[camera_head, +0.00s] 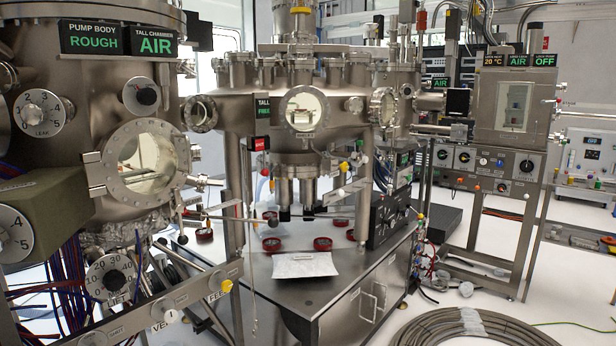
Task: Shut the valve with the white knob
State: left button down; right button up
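A small white knob (170,316) sits on the sloping steel panel (195,295) at the lower left, beside a label that starts "VE". A yellow knob (227,286) sits further right on the same panel, by a label that starts "FEE". I cannot tell whether the white knob's valve is open or shut. Neither of my grippers is in view.
A large steel chamber (80,130) with dials and a round window stands at the left. A central chamber (300,110) stands above a steel bench (310,290) with several red rings and a white sheet (305,265). A coiled hose (470,328) lies on the floor at the lower right.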

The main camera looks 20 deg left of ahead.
aim_at(171, 317)
jog(key=u, duration=1.55)
